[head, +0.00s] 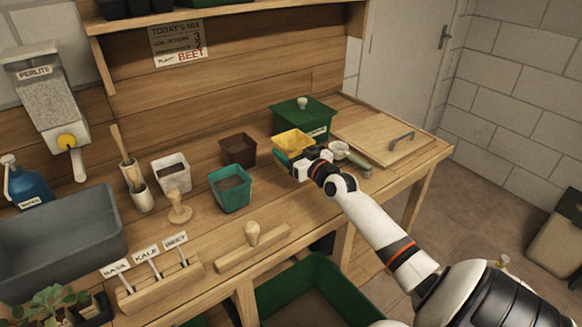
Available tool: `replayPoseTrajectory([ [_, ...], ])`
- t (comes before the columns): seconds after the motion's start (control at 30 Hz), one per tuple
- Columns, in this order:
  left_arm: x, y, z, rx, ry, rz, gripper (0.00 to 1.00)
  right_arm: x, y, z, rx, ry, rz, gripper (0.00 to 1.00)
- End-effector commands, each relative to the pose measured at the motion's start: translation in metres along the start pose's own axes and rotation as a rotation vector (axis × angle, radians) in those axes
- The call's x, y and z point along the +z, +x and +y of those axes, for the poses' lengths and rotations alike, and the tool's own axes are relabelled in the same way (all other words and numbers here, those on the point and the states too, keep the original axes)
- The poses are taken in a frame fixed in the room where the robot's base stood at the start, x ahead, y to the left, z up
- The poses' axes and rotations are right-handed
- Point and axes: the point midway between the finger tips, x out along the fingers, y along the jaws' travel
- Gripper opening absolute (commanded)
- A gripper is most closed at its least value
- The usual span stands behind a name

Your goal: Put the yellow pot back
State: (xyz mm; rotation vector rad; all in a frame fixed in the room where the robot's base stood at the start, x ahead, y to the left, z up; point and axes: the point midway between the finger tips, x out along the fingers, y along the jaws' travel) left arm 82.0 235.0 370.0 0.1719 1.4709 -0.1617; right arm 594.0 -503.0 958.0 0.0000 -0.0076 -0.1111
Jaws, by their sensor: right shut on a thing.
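The yellow pot (291,141) is at the right half of the bench, in front of the green lidded box. My right gripper (298,165) reaches in from the lower right and is shut on the yellow pot at its near side. The gripper's fingers are partly hidden by its own body and the pot. I cannot tell whether the pot's base touches the bench. My left gripper is not in view.
A brown pot (238,150) and a teal pot (230,190) stand left of the yellow pot. A green lidded box (303,116) is behind it. A scoop (350,157) and a wooden board with handle (376,135) lie to the right. A white pot (171,176) stands further left.

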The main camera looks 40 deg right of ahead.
Motion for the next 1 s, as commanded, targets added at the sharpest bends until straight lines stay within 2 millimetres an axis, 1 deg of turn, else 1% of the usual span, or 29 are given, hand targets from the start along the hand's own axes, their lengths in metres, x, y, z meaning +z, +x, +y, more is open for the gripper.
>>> replayPoseTrajectory([
  [0.03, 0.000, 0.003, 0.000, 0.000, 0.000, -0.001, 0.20, -0.008, 0.000, 0.000, 0.001, -0.002, 0.001, 0.49],
  [0.17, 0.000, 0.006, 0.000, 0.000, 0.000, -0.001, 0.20, -0.019, 0.000, 0.000, 0.001, -0.003, 0.001, 0.49],
  [0.3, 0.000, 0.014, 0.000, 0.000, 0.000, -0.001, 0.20, -0.041, 0.000, 0.000, 0.001, -0.003, 0.002, 0.49],
  [0.4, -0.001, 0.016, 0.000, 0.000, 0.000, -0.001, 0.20, -0.049, 0.000, 0.000, 0.001, -0.004, 0.000, 0.49],
  [0.67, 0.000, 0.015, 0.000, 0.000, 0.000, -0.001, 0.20, -0.049, 0.000, 0.000, 0.000, -0.001, -0.001, 0.49],
  [0.77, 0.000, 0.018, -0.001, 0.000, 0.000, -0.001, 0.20, -0.053, 0.000, 0.000, 0.001, -0.001, -0.001, 0.49],
  [0.8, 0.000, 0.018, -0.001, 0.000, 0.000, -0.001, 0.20, -0.052, 0.000, 0.000, 0.001, -0.002, -0.001, 0.81],
  [0.87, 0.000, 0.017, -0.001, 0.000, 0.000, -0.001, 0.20, -0.051, 0.000, 0.000, 0.001, -0.001, -0.001, 0.91],
  [0.9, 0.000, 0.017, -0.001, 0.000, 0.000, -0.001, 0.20, -0.051, 0.000, 0.000, 0.001, -0.001, -0.001, 0.97],
  [0.93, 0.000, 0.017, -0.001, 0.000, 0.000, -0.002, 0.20, -0.051, 0.000, 0.000, 0.001, -0.001, -0.001, 0.99],
  [1.0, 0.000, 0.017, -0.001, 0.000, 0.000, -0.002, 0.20, -0.051, 0.000, 0.000, 0.001, -0.001, -0.001, 0.99],
])
